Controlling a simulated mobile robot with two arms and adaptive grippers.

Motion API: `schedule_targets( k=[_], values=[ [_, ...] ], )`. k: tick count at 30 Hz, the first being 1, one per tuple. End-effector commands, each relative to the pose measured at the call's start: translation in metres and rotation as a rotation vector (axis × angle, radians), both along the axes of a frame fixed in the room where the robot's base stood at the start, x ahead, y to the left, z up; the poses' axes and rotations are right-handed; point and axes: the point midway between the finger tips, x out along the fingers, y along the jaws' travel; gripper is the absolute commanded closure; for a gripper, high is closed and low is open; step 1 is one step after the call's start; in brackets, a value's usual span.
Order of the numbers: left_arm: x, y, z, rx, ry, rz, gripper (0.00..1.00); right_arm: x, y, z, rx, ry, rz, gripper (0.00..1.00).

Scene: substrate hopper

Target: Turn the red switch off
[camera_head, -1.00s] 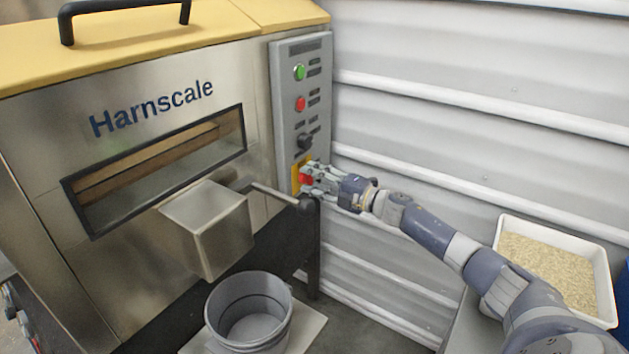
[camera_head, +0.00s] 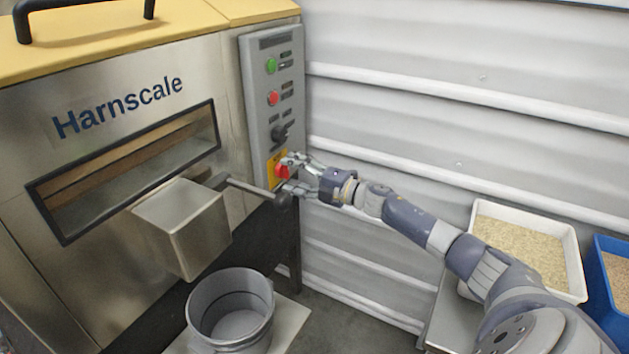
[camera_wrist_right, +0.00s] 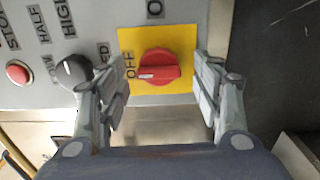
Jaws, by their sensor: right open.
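The red switch (camera_head: 281,171) is a rotary knob on a yellow plate (camera_head: 271,178) low on the grey control panel. In the right wrist view the red switch (camera_wrist_right: 158,66) lies crosswise on the yellow plate (camera_wrist_right: 184,36). The white mark on its handle is at the end beside the word OFF. My right gripper (camera_head: 290,174) is open in front of the switch, with one finger on each side. In the wrist view gaps show between the switch and both fingers of the right gripper (camera_wrist_right: 162,88). My left gripper is not in view.
A black knob (camera_head: 279,133), a red button (camera_head: 273,98) and a green button (camera_head: 271,66) sit higher on the panel. A lever with a dark ball (camera_head: 283,202) sticks out just below the gripper. A grey bucket (camera_head: 211,296) stands below. A white tray (camera_head: 574,262) is at right.

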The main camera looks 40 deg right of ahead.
Motion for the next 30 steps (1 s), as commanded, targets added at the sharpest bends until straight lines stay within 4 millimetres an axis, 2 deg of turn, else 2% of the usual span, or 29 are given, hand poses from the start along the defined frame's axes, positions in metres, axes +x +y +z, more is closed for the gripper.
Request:
schedule_targets(
  k=[18, 24, 30],
  values=[
    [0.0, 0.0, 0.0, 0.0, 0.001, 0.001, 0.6, -0.08, -0.032, -0.002, -0.003, 0.004, 0.003, 0.4],
    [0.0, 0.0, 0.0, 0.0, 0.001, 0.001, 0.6, -0.095, -0.038, -0.001, -0.003, 0.002, 0.002, 0.4],
    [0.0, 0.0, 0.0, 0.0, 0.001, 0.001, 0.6, -0.101, -0.041, 0.0, -0.003, 0.0, 0.003, 0.4]
  ],
)
